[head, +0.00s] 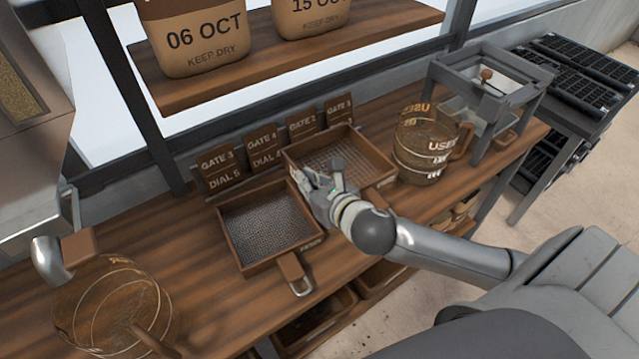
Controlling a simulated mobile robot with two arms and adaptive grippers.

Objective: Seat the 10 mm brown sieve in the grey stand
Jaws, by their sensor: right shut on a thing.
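A brown sieve (376,152) with a coarse mesh stands at the back middle of the bench, among the gate cards. My left gripper is not in view.
A second brown sieve (238,256) with finer mesh lies close on the left. A clear jug (422,145) stands between the held sieve and the stand. Another jug (112,305) is at front left. A shelf (290,62) with paper bags overhangs the back.

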